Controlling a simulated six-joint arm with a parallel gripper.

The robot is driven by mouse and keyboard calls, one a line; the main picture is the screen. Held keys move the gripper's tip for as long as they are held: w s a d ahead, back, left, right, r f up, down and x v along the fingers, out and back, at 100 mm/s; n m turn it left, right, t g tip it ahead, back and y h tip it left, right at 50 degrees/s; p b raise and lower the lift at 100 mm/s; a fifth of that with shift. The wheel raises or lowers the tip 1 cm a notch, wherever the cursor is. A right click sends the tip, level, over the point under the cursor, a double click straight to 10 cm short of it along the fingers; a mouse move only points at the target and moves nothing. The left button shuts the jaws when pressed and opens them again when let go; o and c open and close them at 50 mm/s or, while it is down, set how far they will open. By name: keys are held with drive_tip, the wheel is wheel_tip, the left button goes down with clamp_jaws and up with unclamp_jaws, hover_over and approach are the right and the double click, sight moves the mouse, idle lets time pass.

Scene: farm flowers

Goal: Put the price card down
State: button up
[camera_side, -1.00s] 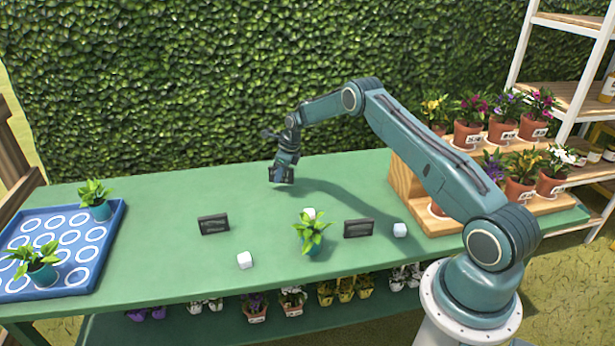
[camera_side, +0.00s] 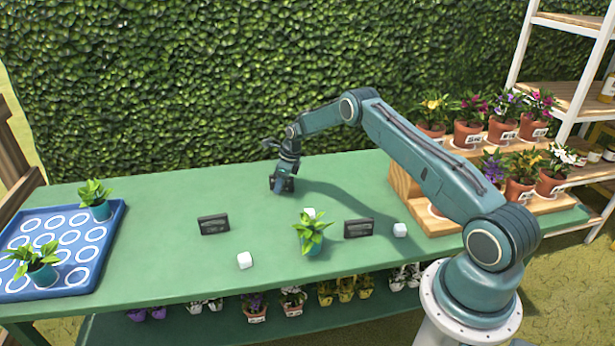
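My gripper (camera_side: 283,179) is low over the back middle of the green table, pointing down. A small dark price card (camera_side: 281,185) shows at its fingertips, at or just above the table top; the fingers are too small to see clearly, and any gap below the card cannot be told. Two other dark price cards stand on the table: one at the left (camera_side: 213,225) and one at the right (camera_side: 358,228). Both are upright and apart from my gripper.
A potted green plant (camera_side: 311,234) stands between the two cards. A blue tray (camera_side: 60,288) with two plants is at the left. A wooden stepped stand (camera_side: 405,190) holds flowers.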

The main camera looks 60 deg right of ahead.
drive_tip(key=shift+r, duration=0.1)
drive_tip(key=v, duration=1.2)
drive_tip(key=shift+r, duration=0.1)
idle(0.6)
